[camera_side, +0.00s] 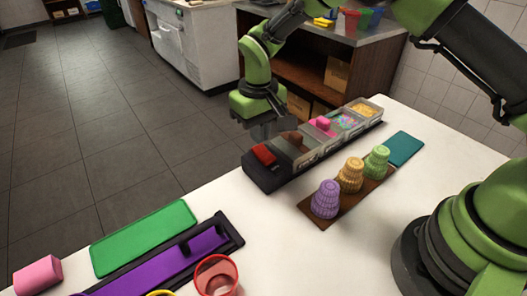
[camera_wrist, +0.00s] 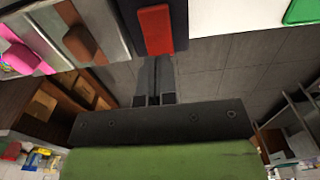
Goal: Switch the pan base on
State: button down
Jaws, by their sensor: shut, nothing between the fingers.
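The pan base (camera_side: 285,178) is a long dark tray at the back of the white table, holding a row of topping pans. A red rocker switch (camera_side: 264,155) sits on its left end; it also shows at the top of the wrist view (camera_wrist: 155,30). I cannot tell which way the switch is set. My gripper (camera_side: 266,134) is just above and behind the switch end of the base, pointing down. In the wrist view its two fingers (camera_wrist: 154,62) are together and empty, with their tips by the near end of the switch. Contact is unclear.
The pans hold brown, pink (camera_side: 321,125), sprinkled and yellow toppings. Purple, yellow and green ridged cups (camera_side: 351,174) stand on a brown board in front. A green mat (camera_side: 145,237), a purple tray (camera_side: 190,262) and a red cup (camera_side: 216,275) are at front left. The table between is clear.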

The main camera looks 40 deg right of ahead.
jog(key=shift+f, duration=1.25)
dwell(0.3)
jog(key=shift+r, duration=3.6)
notch_tip(320, 180, up, 10)
jog(key=f+m+t, duration=0.1)
jog(key=t, duration=0.1)
send_over(259, 148)
jog(key=s+d, duration=0.2)
jog(key=s, duration=0.1)
jog(key=s+d+r+m+t+y, duration=0.1)
jog(key=s+d+r, duration=0.2)
jog(key=s+r, duration=0.45)
jog(key=s+d+r+m+t+y, duration=0.1)
jog(key=s+t, duration=0.3)
jog(key=s, duration=0.9)
jog(key=shift+s+d+r+m, duration=0.3)
jog(key=shift+s+d+m, duration=0.1)
jog(key=shift+m, duration=0.1)
